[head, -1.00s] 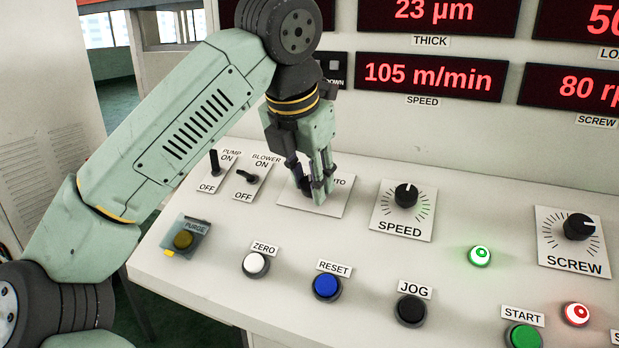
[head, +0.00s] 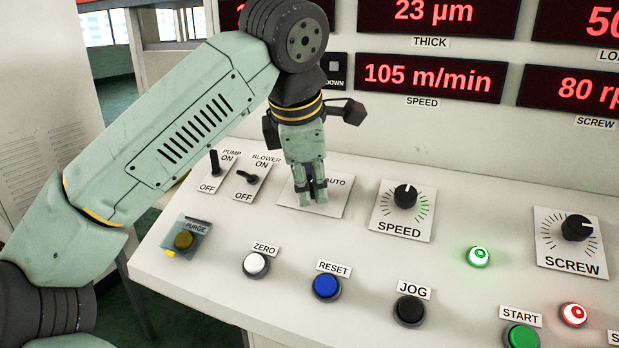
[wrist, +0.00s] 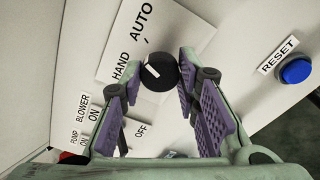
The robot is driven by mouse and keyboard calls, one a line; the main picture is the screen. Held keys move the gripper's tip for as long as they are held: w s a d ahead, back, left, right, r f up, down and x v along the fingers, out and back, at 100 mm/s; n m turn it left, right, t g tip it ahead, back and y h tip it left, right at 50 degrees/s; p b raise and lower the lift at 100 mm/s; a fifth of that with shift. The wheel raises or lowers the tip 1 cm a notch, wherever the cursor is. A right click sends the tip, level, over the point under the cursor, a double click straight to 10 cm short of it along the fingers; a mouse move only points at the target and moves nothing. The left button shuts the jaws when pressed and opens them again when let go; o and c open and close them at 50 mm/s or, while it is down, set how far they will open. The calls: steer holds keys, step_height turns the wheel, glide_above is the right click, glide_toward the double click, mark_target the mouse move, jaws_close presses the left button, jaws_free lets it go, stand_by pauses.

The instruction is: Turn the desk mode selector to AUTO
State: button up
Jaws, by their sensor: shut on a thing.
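The desk mode selector is a black round knob (wrist: 161,73) with a white pointer mark, on a white plate (wrist: 112,45) labelled HAND and AUTO. In the wrist view the pointer mark is on the knob's side facing HAND. My gripper (wrist: 159,68) has a finger on either side of the knob and is shut on it. In the head view my gripper (head: 311,194) points down onto the selector plate (head: 330,203) and hides the knob. The AUTO label shows to the right of the fingers there, while HAND is covered.
PUMP (head: 214,163) and BLOWER (head: 247,177) toggles stand left of the selector. The SPEED knob (head: 405,196) is to the right. ZERO (head: 256,264), RESET (head: 326,286) and JOG (head: 410,310) buttons lie in front. Red displays (head: 432,77) fill the wall behind.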

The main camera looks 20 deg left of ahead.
steer(key=shift+m, duration=0.9)
steer(key=o, duration=1.2)
steer(key=shift+v, duration=3.75)
